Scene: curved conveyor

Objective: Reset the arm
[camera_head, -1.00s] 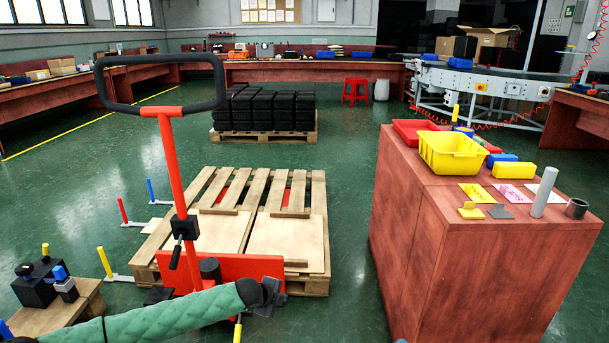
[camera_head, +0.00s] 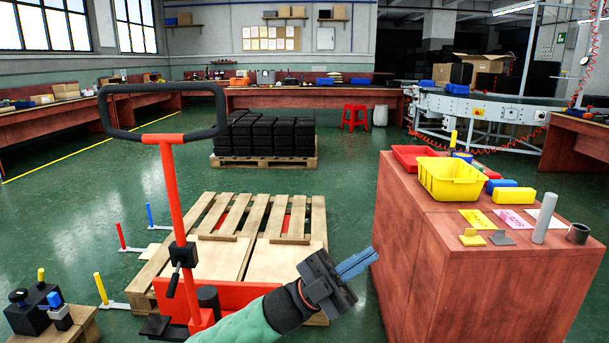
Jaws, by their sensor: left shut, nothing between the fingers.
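My left arm, in a green quilted sleeve, reaches in from the bottom of the head view. My left gripper (camera_head: 352,266) is at its end, with its blue-grey fingers together and nothing between them. It points up and to the right, in front of the wooden pallet (camera_head: 314,258) and left of the red cabinet (camera_head: 425,262). In the picture a gap of floor shows between most of the gripper and the cabinet, and the fingertips come close to the cabinet's left side. My right gripper is not in view.
An orange hand truck (camera_head: 172,190) with a black handle stands at the pallet's near side. A yellow bin (camera_head: 452,180) and small parts stand on the cabinet. Black crates (camera_head: 262,135) sit on a farther pallet. Green floor (camera_head: 345,200) is open between pallet and cabinet.

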